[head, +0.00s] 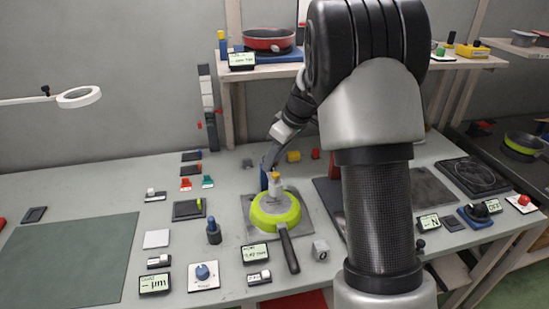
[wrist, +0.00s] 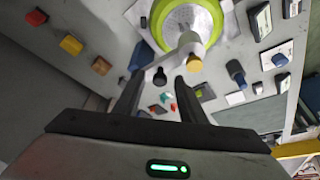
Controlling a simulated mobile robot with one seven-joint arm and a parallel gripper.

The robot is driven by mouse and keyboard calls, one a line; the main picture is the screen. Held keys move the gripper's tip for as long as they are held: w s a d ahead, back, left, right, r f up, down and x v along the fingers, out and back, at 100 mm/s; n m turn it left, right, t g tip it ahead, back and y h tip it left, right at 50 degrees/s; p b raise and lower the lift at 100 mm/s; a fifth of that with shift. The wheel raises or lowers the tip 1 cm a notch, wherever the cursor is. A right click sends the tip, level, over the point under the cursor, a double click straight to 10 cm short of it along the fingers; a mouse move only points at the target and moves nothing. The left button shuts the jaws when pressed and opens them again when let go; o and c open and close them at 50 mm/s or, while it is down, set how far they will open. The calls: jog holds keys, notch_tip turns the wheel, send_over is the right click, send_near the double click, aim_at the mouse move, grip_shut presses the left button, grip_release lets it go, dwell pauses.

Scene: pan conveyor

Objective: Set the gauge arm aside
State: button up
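The gauge arm, a pale grey bar (wrist: 175,58) with a yellow-tipped end (wrist: 194,63) and a small dark knob (wrist: 160,77), reaches over the green pan. In the head view its pale, yellow-topped part (head: 275,184) stands over the pan. The green pan (head: 262,222) sits on a grey plate (head: 306,226), its black handle pointing to the front; its green rim also shows in the wrist view (wrist: 217,18). My gripper (wrist: 159,76) is open, with the knob between its fingertips and visible gaps beside it.
Gauge displays (head: 255,252), a blue-knob box (head: 203,273) and a dark blue peg (head: 213,232) stand left of and before the pan. Yellow (head: 293,156) and red (head: 315,154) blocks lie behind. A green mat (head: 70,262) at left is bare.

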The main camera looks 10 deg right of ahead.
grip_shut()
jog(key=shift+d, duration=0.1)
jog(key=shift+w+d+r+n+g+y+p, duration=0.15)
jog(key=shift+w+d+n+g+p, duration=0.55)
jog(key=shift+n, duration=1)
jog(key=shift+w+d+f+n+g+y+p, duration=0.1)
jog(key=shift+w+d+n+g+y+p, duration=0.4)
jog(key=shift+n, duration=1.2)
jog(key=shift+w+d+r+n+g+h+p, duration=0.1)
jog(key=shift+w+d+n+g+p, duration=0.45)
jog(key=shift+d+n, duration=0.9)
jog(key=shift+s+a+n, duration=0.15)
jog(key=shift+a+n, duration=0.1)
grip_release()
